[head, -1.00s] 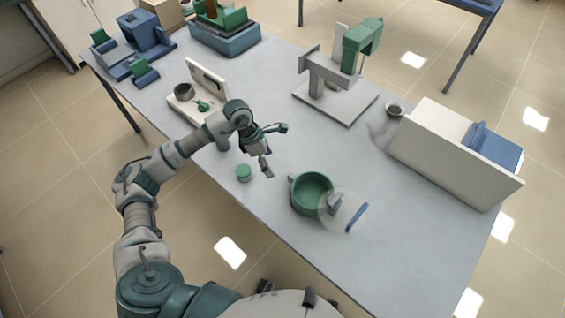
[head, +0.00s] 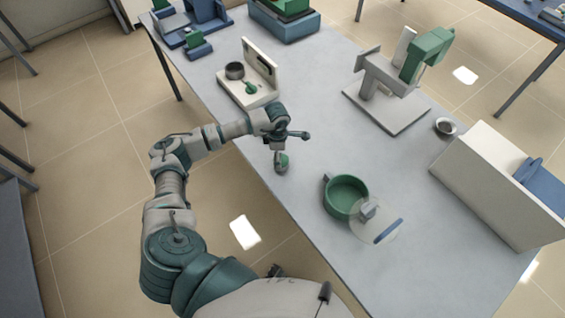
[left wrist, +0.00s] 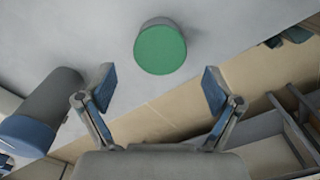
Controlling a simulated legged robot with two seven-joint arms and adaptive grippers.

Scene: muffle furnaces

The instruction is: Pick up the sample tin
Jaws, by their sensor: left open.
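The sample tin, a small grey cylinder with a green top (head: 283,160), stands on the bench near its front-left edge. In the left wrist view the tin (left wrist: 160,50) is upright, centred beyond the gap between the fingertips. My left gripper (left wrist: 159,88) is open, its two blue-padded fingers spread wider than the tin and not touching it. In the head view the left gripper (head: 281,152) is at the tin and partly covers it. My right gripper is not in view.
On the grey bench (head: 310,110), a green pot (head: 346,196) with a clear lid (head: 375,222) beside it stands to the right. A white device (head: 247,85) stands behind my gripper. A stand (head: 388,95), small bowl (head: 445,127) and large white box (head: 495,180) are farther right.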

